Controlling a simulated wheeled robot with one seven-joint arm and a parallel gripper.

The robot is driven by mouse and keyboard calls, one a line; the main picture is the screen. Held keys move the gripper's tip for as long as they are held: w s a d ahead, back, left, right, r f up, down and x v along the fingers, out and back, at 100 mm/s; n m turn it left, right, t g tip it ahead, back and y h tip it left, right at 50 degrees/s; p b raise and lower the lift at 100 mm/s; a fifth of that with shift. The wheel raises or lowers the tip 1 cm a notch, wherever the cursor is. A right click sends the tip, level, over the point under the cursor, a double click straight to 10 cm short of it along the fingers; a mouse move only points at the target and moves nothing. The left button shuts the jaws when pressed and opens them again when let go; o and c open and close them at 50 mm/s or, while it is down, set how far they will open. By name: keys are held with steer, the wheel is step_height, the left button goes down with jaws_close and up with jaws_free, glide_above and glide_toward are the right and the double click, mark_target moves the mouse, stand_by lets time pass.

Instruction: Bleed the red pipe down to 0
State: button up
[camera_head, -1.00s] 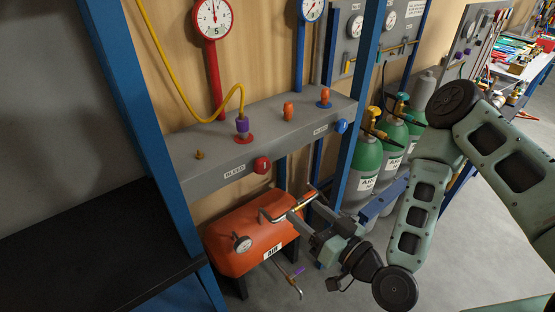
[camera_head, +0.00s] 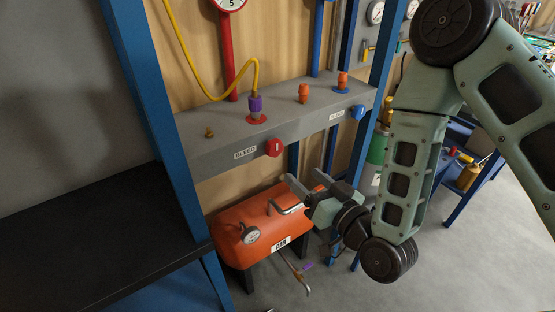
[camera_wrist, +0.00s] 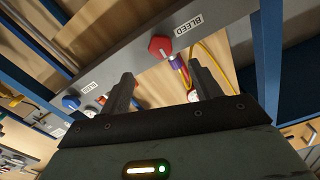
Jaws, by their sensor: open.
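The red bleed knob (camera_head: 274,147) sits on the front face of the grey manifold (camera_head: 215,160), beside a BLEED label. The red pipe (camera_head: 228,62) rises behind the manifold to a round dial gauge (camera_head: 230,4), cut off by the top edge, so its needle cannot be read. My gripper (camera_head: 305,180) is open and empty, below and to the right of the red knob. In the wrist view the red knob (camera_wrist: 160,47) lies ahead, centred between the tips of my gripper (camera_wrist: 160,80), apart from both fingers.
A blue knob (camera_head: 358,112) is to the right on the manifold. A yellow hose (camera_head: 205,90) runs to a purple fitting (camera_head: 255,103); orange fittings (camera_head: 303,93) stand beside it. An orange air tank (camera_head: 240,225) lies below. A blue post (camera_head: 150,100) stands left.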

mark_target(276, 152)
steer(key=b+x, duration=0.4)
steer(key=x, duration=0.6)
steer(key=shift+a+r, duration=0.1)
steer(key=shift+a, duration=0.05)
steer(key=shift+w+a, duration=0.35)
steer(key=shift+w, duration=0.3)
steer(key=c, duration=1)
